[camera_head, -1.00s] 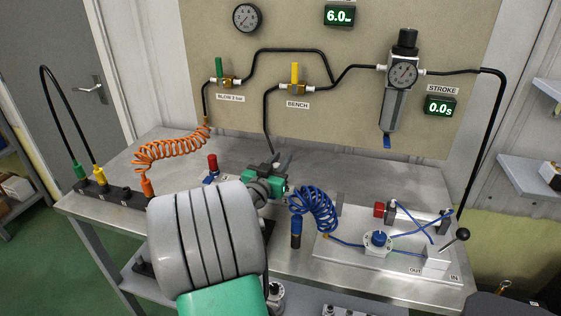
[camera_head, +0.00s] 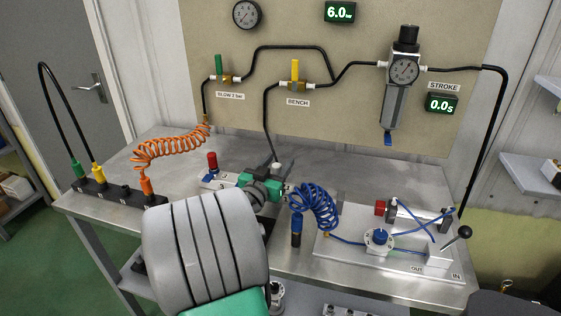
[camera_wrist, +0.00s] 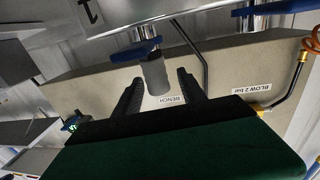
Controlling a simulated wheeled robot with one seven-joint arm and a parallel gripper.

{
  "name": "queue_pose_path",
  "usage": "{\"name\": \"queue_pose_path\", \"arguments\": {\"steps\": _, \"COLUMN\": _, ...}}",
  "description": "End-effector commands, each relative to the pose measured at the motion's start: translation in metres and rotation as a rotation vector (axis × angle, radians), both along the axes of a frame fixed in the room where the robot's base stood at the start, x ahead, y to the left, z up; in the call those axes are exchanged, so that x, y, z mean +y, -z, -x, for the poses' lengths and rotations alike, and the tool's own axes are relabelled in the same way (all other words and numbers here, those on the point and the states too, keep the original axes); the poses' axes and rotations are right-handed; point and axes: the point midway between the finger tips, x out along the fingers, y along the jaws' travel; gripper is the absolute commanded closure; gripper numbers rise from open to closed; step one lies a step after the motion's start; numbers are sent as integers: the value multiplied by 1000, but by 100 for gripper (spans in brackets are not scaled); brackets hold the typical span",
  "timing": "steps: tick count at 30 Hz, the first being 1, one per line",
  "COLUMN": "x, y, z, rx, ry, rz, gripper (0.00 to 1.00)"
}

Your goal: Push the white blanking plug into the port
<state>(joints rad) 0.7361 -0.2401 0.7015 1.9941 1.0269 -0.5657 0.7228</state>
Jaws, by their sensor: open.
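My gripper (camera_head: 276,169) is over the middle of the bench with its fingers apart. I cannot make out which opening is the port.
A black block (camera_head: 113,192) with green, yellow and orange fittings lies at the bench's left. A blue coiled hose (camera_head: 315,205) and a plate (camera_head: 336,249) with valves are to the right. An orange coil (camera_head: 170,147) hangs behind left. The back right of the bench is clear.

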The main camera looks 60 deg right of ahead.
Motion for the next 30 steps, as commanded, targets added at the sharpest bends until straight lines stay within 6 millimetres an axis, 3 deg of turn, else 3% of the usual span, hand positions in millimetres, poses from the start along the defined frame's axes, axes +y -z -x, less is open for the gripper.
{"name": "queue_pose_path", "arguments": {"steps": 3, "x": 27, "y": 2, "z": -1, "rx": -1, "ry": -7, "rz": 1, "gripper": 52}}
{"name": "queue_pose_path", "arguments": {"steps": 9, "x": 57, "y": 1, "z": 1, "rx": -1, "ry": -3, "rz": 0, "gripper": 52}}
{"name": "queue_pose_path", "arguments": {"steps": 30, "x": 60, "y": 1, "z": 2, "rx": -1, "ry": 0, "rz": 0, "gripper": 52}}
